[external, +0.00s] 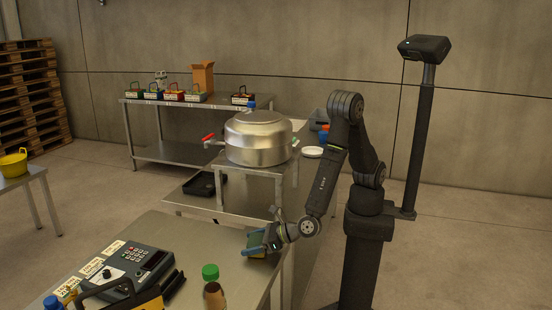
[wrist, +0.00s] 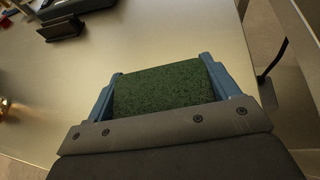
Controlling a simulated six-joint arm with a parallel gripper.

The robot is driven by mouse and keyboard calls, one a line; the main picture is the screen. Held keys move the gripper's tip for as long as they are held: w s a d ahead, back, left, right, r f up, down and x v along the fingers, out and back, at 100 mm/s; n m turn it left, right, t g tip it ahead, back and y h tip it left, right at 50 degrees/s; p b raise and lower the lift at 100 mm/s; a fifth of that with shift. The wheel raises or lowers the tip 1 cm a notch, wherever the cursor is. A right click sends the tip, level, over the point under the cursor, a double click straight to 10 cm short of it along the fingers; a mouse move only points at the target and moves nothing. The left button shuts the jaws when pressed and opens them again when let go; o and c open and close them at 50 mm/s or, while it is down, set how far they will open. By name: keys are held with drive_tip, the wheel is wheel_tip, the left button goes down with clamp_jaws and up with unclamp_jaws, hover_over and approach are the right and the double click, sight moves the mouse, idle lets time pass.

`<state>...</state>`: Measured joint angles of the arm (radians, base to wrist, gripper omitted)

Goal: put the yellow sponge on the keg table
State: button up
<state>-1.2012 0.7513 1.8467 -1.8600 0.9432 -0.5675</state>
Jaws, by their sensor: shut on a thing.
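The sponge (external: 256,251) is at the right end of the near metal table, between the blue fingers of my gripper (external: 258,240). In the wrist view its dark green scouring face (wrist: 163,89) fills the space between the fingers of my gripper (wrist: 162,70), which is shut on it. Its yellow part is mostly hidden. I cannot tell whether the sponge touches the tabletop. The keg table (external: 239,196) stands beyond the near table and carries a large silver keg (external: 258,139). Bare tabletop shows in front of the keg.
On the near table (external: 208,246) are a keypad device (external: 135,270) and a green-capped bottle (external: 213,288). A white round dish (external: 312,152) lies right of the keg. A back bench holds several small boxes. A yellow bucket (external: 13,163) stands at far left.

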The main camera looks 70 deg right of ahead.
sight(252, 239)
wheel_tip(252, 239, up, 4)
drive_tip(key=shift+d+r, duration=0.15)
drive_tip(key=shift+r, duration=0.05)
drive_tip(key=w+d+r, duration=0.4)
drive_tip(key=d+r, duration=0.2)
drive_tip(key=d, duration=0.5)
wheel_tip(252, 239, up, 11)
drive_tip(key=w+a+n+g+y, duration=0.2)
drive_tip(key=n+g+y, duration=0.1)
drive_tip(key=n+y, duration=0.2)
drive_tip(key=shift+f+n+y, duration=0.15)
drive_tip(key=shift+n+y, duration=0.15)
